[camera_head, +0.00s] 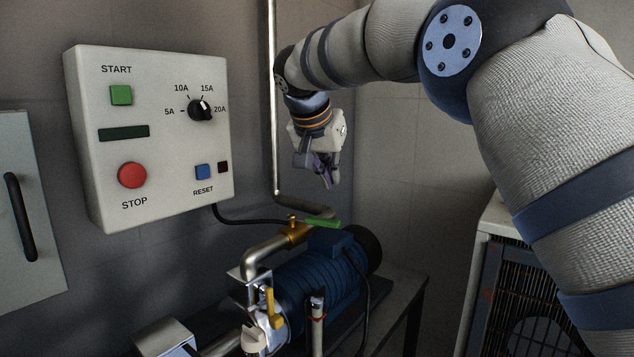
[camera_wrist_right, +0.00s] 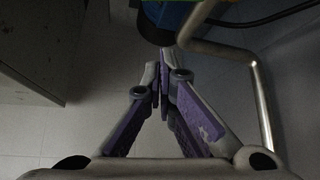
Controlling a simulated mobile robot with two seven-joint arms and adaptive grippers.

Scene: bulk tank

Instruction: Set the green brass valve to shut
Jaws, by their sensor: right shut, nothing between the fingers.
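The green brass valve has a brass body (camera_head: 297,234) on the bent pipe above the blue motor, with a green lever (camera_head: 322,222) reaching right from its top, roughly level. My right gripper (camera_head: 327,182) hangs above the lever, fingers pointing down, apart from it in the head view. Its purple-padded fingers (camera_wrist_right: 165,72) are shut together with nothing between them in the wrist view. I cannot make out the valve in the wrist view. My left gripper is not in view.
A control box (camera_head: 150,135) with buttons and a dial is on the wall at left. The blue motor (camera_head: 315,280) lies below the valve. A yellow lever (camera_head: 271,308) stands in front. A vertical pipe (camera_head: 272,110) runs behind my right wrist. A grilled unit (camera_head: 530,300) stands at right.

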